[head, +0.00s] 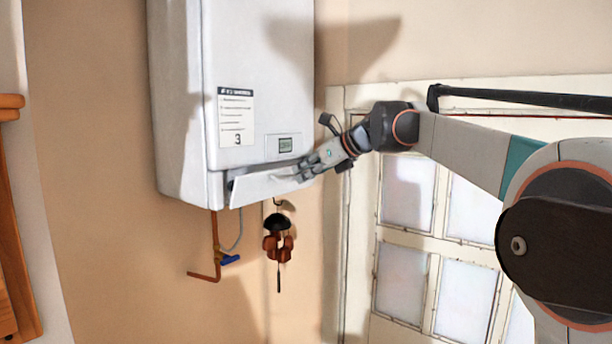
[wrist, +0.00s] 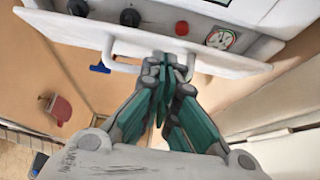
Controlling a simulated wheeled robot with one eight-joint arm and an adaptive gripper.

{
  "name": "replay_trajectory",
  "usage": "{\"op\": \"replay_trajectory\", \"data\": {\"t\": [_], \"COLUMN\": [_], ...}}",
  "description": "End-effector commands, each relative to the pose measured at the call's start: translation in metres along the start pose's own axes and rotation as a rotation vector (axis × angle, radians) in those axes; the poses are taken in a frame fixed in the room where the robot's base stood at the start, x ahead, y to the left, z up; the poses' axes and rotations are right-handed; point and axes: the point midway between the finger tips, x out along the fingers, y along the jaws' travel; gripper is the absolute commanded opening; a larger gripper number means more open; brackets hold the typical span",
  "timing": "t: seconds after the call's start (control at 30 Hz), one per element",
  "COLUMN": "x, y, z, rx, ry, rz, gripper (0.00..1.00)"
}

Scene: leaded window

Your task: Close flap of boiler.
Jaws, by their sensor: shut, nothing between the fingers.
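The white boiler (head: 255,80) hangs on the wall in the head view. Its flap (head: 262,188) along the lower front stands partly open, tilted out from the body. In the wrist view the flap (wrist: 235,66) crosses the top, with a pale bar handle (wrist: 112,56) on its outer face. Dark knobs, a red button (wrist: 181,28) and a round gauge (wrist: 220,38) show behind it. My gripper (head: 306,169) is shut and empty, at the right part of the flap. In the wrist view its fingertips (wrist: 166,66) overlap the handle's middle; contact is unclear.
A copper pipe (head: 214,245) with a blue valve handle (head: 230,259) runs below the boiler. A wind chime with a dark top (head: 277,223) hangs under the flap. A leaded window (head: 405,190) is at the right. Wooden furniture (head: 12,220) stands at the left edge.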

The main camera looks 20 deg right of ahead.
Motion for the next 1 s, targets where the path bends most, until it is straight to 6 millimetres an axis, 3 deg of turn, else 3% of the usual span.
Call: {"op": "replay_trajectory", "data": {"t": [0.1, 0.4, 1.0], "x": [0.001, 0.010, 0.015], "y": [0.001, 0.001, 0.000], "z": [0.017, 0.032, 0.036], "rx": [-0.003, -0.003, -0.001], "ry": [0.094, 0.268, 0.345], "rz": [0.002, 0.001, 0.000], "gripper": [0.00, 0.00, 0.00]}}
